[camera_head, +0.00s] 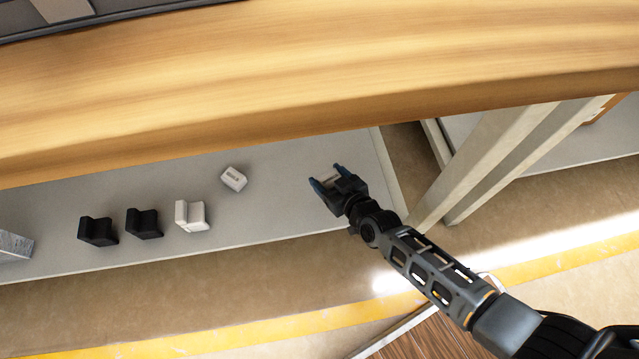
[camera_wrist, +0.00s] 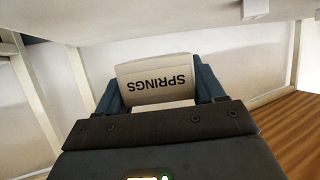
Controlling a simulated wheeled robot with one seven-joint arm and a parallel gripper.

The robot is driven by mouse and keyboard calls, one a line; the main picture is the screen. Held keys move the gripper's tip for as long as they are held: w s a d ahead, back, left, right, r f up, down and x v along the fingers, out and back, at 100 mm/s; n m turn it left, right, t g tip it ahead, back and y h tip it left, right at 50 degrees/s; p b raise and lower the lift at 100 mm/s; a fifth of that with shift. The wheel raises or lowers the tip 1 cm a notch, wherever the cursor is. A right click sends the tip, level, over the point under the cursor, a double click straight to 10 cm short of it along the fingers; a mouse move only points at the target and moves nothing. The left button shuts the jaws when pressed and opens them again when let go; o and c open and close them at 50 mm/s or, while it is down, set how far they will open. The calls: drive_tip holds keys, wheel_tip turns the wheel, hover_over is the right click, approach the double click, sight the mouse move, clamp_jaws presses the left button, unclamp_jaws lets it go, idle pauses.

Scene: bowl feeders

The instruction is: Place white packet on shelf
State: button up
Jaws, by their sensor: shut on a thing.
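My gripper (camera_head: 325,176) is shut on a white packet (camera_wrist: 155,75), which reads "SPRINGS" upside down in the wrist view. Dark blue fingers (camera_wrist: 160,88) press on its left and right sides. In the head view only a small pale part of the packet shows between the fingers. The gripper is over the right part of the pale grey lower shelf (camera_head: 285,205). I cannot tell whether the packet touches the shelf. Another small white block-like item (camera_head: 233,178) lies on the shelf to the left of my gripper.
A white stepped bin (camera_head: 191,215) and two black ones (camera_head: 143,223) (camera_head: 97,230) stand further left on the shelf. A grey box (camera_head: 14,245) is at the far left. A wooden top (camera_head: 300,75) overhangs the shelf. Slanted pale posts (camera_head: 500,150) rise to the right.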

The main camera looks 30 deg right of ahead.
drive_tip(key=shift+f+b, duration=2.4)
drive_tip(key=shift+f, duration=1.4)
drive_tip(key=shift+f, duration=0.1)
drive_tip(key=o, duration=1.1)
drive_tip(key=p+v, duration=0.7)
drive_tip(key=v, duration=0.4)
drive_tip(key=shift+s+r, duration=0.25)
drive_tip(key=shift+s, duration=0.25)
